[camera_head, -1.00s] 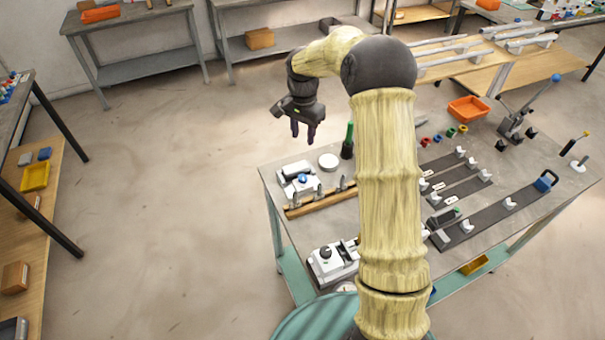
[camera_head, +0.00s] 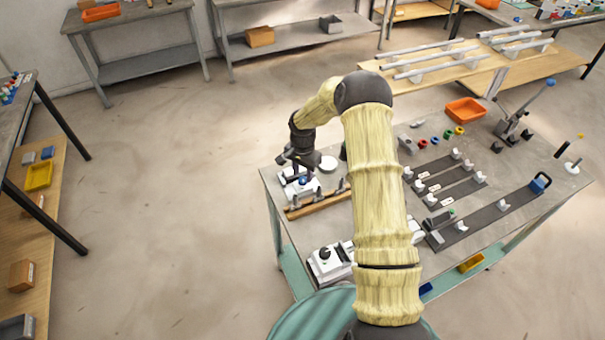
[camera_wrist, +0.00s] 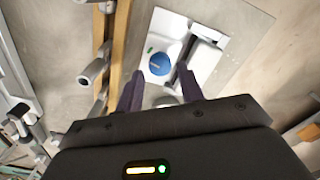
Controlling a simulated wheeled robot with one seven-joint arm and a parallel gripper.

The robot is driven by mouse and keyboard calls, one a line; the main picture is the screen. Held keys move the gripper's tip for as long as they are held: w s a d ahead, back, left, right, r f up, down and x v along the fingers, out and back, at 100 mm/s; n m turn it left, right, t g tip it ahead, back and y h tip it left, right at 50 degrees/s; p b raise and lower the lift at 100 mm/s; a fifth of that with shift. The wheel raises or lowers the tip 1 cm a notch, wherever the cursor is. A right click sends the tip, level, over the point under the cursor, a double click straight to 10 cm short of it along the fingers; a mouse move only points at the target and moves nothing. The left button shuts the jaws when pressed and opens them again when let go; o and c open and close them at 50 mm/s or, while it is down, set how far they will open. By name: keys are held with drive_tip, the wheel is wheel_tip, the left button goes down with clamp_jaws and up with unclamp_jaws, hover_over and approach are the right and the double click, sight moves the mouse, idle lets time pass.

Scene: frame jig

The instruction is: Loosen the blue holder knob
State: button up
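The blue holder knob (camera_wrist: 160,64) sits on a white holder (camera_wrist: 172,32) and shows a pale line across its top. In the head view the knob (camera_head: 303,180) is small, on the white holder at the table's left corner. My gripper (camera_wrist: 161,82) is open, its two dark fingers apart, with the knob in the gap between them as seen from the wrist. In the head view my gripper (camera_head: 303,168) is above the holder. I cannot tell whether the fingertips are down at the knob's height. Nothing is between the fingers' visible parts.
A wooden rail with grey posts (camera_wrist: 116,58) stands close beside the holder. A second white device with a black knob (camera_head: 325,253) is nearer the front. The floor left of the table is clear.

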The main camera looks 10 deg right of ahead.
sight(303, 182)
drive_tip(key=shift+f, duration=1.2)
drive_tip(key=c, duration=0.7)
